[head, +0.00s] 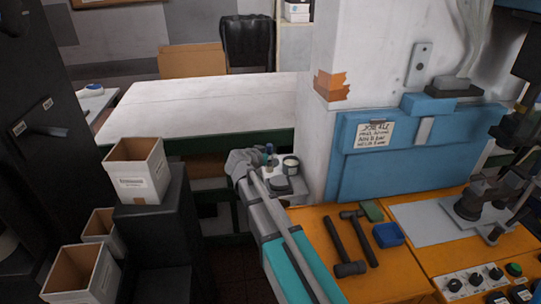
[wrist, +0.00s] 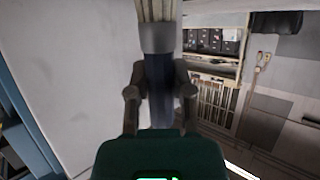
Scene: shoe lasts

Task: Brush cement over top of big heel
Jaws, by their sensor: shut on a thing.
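In the wrist view my gripper (wrist: 158,92) is shut on a brush, with one grey finger on each side of its dark blue handle (wrist: 158,75). The brush (wrist: 157,38) has a grey metal ferrule and pale bristles that point to the top of the picture and run out of it. The bristles touch nothing that I can see. In the head view a small white pot (head: 291,163) stands on the grey ledge at the middle; it may hold cement, but its contents are unclear.
An orange bench (head: 385,285) carries two hammers (head: 340,245), a blue block (head: 388,235), a green block (head: 372,210) and a dark metal fixture (head: 478,200) on a grey sheet. A white column (head: 350,60) rises behind. White bins (head: 137,170) stand at left. The white table (head: 205,105) is clear.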

